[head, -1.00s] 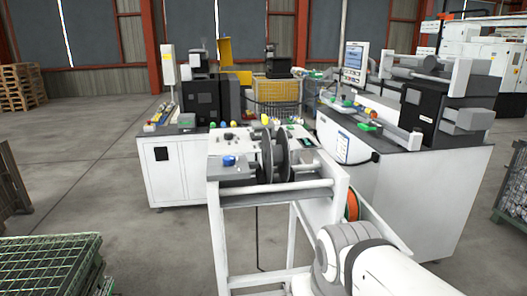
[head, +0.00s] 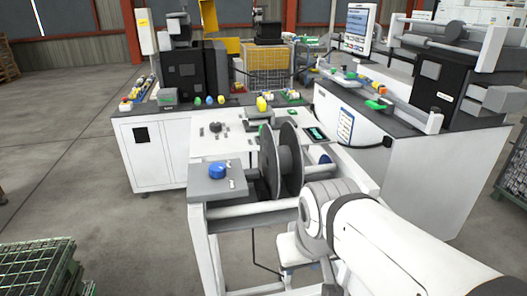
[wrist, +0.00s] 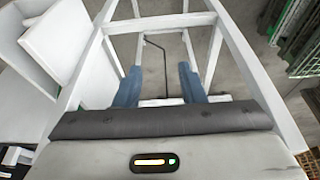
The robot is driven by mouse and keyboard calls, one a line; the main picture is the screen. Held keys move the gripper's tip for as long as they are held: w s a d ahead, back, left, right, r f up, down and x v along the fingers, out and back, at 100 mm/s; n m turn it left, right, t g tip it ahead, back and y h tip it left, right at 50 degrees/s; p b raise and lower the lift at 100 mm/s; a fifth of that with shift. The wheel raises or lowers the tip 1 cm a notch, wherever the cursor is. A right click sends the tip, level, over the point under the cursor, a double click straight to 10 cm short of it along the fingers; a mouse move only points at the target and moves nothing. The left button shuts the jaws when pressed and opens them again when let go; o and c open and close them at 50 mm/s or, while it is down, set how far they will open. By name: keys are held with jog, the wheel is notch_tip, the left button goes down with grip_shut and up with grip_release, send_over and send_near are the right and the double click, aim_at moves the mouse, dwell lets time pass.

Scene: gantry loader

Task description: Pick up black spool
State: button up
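The black spool (head: 291,160) stands upright on the near end of the white machine frame in the head view, with two dark round flanges side by side. It does not show in the wrist view. My gripper (wrist: 159,84) is open and empty in the wrist view, its two blue fingers apart, with frame bars and floor beyond them. In the head view my arm is at the lower right, and the gripper end is low in front of the frame, below and apart from the spool.
A grey plate with a blue knob (head: 217,170) is left of the spool. White frame bars (head: 245,209) cross just in front of it. A grey-topped bench (head: 410,150) stands at right. A green wire crate (head: 40,265) is at lower left, with open floor beyond it.

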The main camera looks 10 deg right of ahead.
aim_at(281, 126)
jog(key=shift+o, duration=1)
jog(key=shift+w+a+r, duration=0.1)
jog(key=shift+a+r, duration=0.05)
jog(key=shift+r, duration=0.05)
jog(key=o, duration=0.3)
jog(key=w+r, duration=0.1)
jog(key=w+d+r, duration=0.1)
jog(key=r, duration=0.1)
jog(key=shift+w+d+r, duration=0.1)
jog(key=shift+w, duration=0.3)
jog(key=o, duration=0.4)
jog(key=w+r+b, duration=0.1)
jog(key=w+r, duration=0.5)
jog(key=w+r+g+b, duration=0.1)
jog(key=w+r, duration=0.4)
jog(key=r, duration=0.2)
jog(key=w+r+g+b, duration=0.1)
jog(key=w+r, duration=0.5)
jog(key=shift+w+r, duration=0.35)
jog(key=shift+w, duration=0.15)
jog(key=shift+f, duration=0.4)
jog(key=shift+w+a+f, duration=0.1)
jog(key=shift+w+f, duration=0.1)
jog(key=shift+f, duration=1.45)
jog(key=shift+w+a+f, duration=0.1)
jog(key=shift+w+f, duration=0.05)
jog(key=shift+f, duration=1.5)
